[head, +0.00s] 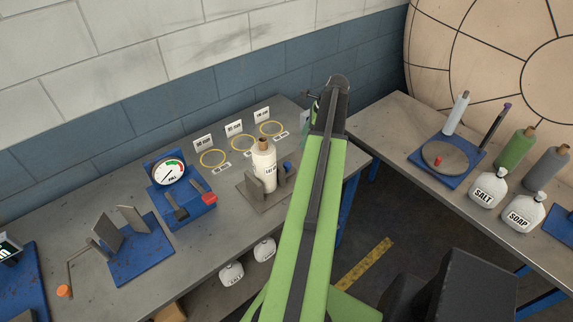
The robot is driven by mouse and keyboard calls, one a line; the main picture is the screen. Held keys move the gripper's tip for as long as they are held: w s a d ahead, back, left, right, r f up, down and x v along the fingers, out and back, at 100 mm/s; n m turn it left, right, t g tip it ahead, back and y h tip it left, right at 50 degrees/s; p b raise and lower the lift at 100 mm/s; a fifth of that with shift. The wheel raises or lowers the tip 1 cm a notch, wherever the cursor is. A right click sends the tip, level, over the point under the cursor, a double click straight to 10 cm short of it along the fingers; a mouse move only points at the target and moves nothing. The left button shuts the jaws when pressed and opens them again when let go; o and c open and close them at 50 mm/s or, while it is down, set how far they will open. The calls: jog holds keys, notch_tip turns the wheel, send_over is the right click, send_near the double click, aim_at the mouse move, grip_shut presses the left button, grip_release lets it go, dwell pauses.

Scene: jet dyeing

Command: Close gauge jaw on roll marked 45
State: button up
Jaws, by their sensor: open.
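A white roll (263,166) with a brown core end stands upright in a grey fixture (262,201) on the left bench. Its label is too small to read surely. Grey upright plates flank the roll, with a blue knob (288,164) on the right; I cannot tell whether they touch it. Left of it stands a blue gauge (170,173) with a round dial, dark bars in front and a red handle (209,198). My gripper (309,95) is open, at the far end of my green arm, right of the roll and apart from it, mostly hidden behind the arm.
Three yellow rings (213,158) with cards lie behind the roll. A blue stand with grey plates (140,247) is at left. The right bench holds a round plate on a blue base (445,156), several rolls, and bags marked SALT (487,188) and SOAP (523,212).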

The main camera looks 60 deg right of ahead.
aim_at(288, 164)
jog(key=b+x, duration=1.4)
jog(key=x, duration=0.2)
jog(key=shift+f, duration=0.25)
jog(key=shift+r, duration=0.15)
jog(key=shift+c, duration=0.3)
